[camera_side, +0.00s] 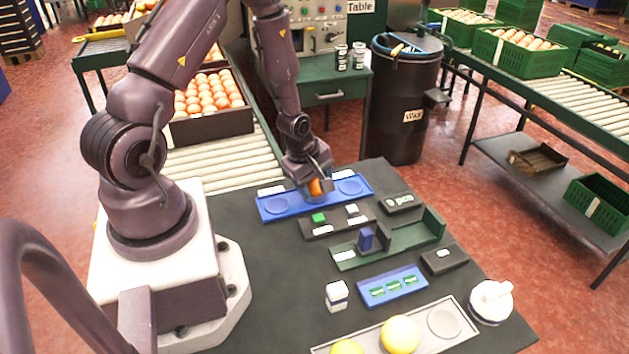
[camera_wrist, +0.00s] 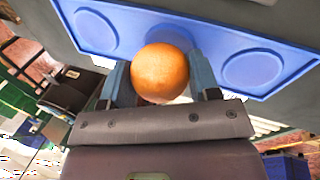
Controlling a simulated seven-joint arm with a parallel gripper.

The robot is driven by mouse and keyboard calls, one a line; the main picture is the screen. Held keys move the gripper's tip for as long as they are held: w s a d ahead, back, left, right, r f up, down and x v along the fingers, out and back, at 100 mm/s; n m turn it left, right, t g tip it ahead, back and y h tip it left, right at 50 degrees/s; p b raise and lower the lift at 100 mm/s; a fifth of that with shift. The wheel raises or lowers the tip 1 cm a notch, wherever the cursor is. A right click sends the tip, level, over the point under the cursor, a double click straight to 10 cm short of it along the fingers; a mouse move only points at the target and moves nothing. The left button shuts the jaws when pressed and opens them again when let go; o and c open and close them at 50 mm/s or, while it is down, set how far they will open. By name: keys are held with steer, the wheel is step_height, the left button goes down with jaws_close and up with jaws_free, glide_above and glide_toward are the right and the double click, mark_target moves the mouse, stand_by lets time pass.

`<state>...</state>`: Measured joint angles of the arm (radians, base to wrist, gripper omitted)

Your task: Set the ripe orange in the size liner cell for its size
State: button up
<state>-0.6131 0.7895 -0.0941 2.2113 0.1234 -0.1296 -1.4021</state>
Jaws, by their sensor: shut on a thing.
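An orange fruit (camera_wrist: 161,73) is held between the two fingers of my gripper (camera_wrist: 162,80). In the side view the orange (camera_side: 316,187) shows partly, under my gripper (camera_side: 312,180), over the middle of the blue liner (camera_side: 300,200). The liner has round cells; the left cell (camera_side: 272,207) and right cell (camera_side: 350,187) look empty. In the wrist view the blue liner (camera_wrist: 200,42) lies behind the orange, with an empty round cell on each side. The middle cell is mostly hidden by the orange. I cannot tell whether the orange touches the liner.
A grey tray (camera_side: 455,343) with yellow fruit and an empty cell is at the front.

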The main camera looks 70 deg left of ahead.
steer(key=shift+f, duration=0.6)
stand_by(0.6)
steer(key=o, duration=1)
steer(key=shift+o, duration=0.2)
steer(key=shift+s, duration=0.1)
steer(key=shift+s+f, duration=0.15)
steer(key=shift+s, duration=0.05)
